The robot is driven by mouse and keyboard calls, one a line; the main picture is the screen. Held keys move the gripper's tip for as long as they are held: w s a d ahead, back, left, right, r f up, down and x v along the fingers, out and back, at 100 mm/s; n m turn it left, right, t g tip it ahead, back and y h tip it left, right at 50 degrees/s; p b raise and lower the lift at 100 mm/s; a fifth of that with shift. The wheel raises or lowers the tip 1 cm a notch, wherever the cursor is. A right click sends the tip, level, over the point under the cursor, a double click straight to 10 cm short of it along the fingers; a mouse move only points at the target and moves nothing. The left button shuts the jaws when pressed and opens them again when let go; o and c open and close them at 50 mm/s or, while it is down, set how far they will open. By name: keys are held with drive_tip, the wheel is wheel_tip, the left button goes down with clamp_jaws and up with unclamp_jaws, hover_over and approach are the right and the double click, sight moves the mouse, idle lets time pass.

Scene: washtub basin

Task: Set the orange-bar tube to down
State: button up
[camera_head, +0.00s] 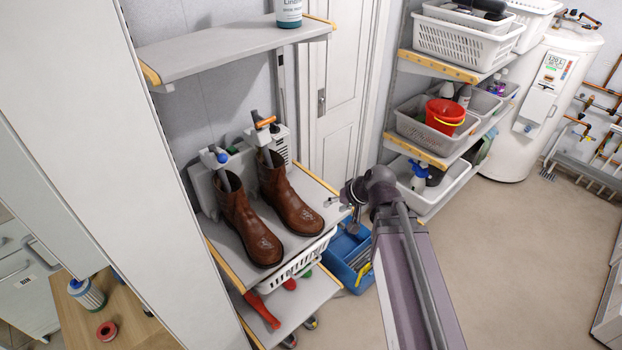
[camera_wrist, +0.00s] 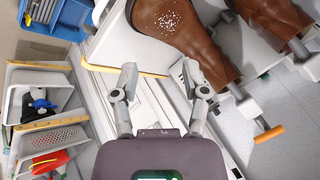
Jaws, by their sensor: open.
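The orange-bar tube (camera_head: 266,123) stands up from the opening of the right brown boot (camera_head: 289,196), with its orange bar across the top. In the wrist view the orange bar (camera_wrist: 269,134) is at lower right, on a grey tube leading into a boot. A second tube with a blue bar (camera_head: 217,156) stands in the left brown boot (camera_head: 249,226). A white dryer body (camera_head: 283,141) is behind them. My gripper (camera_wrist: 160,80) is open and empty, apart from the tube, with its fingers near the shelf edge and a boot.
The boots stand on a grey shelf, with another shelf (camera_head: 215,50) above. A blue crate (camera_head: 347,250) is low beside the shelf. Shelves with white baskets (camera_head: 458,38) and a red bucket (camera_head: 444,116) stand behind. The floor (camera_head: 510,240) at right is clear.

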drive_tip(key=s+d+f+g+h, duration=0.1)
drive_tip(key=s+d+h, duration=0.2)
drive_tip(key=d, duration=0.3)
drive_tip(key=s+d+f+g+h, duration=0.2)
drive_tip(key=s+d+h, duration=0.1)
drive_tip(key=d, duration=0.4)
drive_tip(key=shift+s+d+f+m+g, duration=0.2)
drive_tip(key=shift+s+d+m+g, duration=0.1)
drive_tip(key=shift+s, duration=0.5)
drive_tip(key=shift+a, duration=0.15)
